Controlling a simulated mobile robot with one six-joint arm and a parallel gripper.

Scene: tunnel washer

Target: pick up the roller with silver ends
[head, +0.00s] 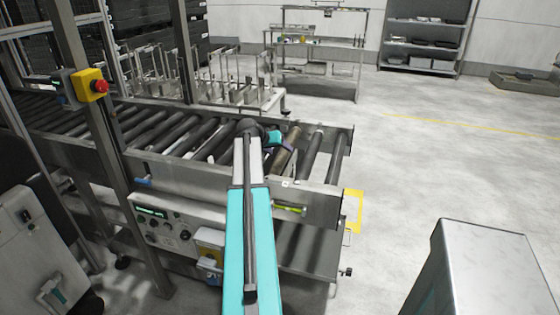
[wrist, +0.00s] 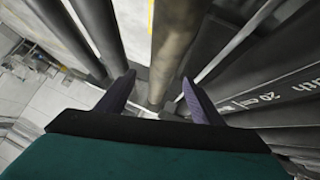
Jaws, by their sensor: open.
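A brownish, metallic-looking roller (wrist: 174,45) runs up the wrist view between the two fingers of my gripper (wrist: 158,88). The fingers are apart, one on each side of it, with gaps showing, and I cannot tell how deep they reach beside it. In the head view the same brownish roller (head: 291,138) lies on the conveyor near its right end, partly behind my arm. Its ends are not clear enough to tell their colour. The fingertips are hard to make out in the head view.
Dark rollers (head: 172,130) fill the conveyor to the left, and another dark roller (head: 311,154) lies to the right. The conveyor's metal side rail (head: 318,204) is in front. A post with a red stop button (head: 101,86) stands left. Open floor (head: 420,170) lies right.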

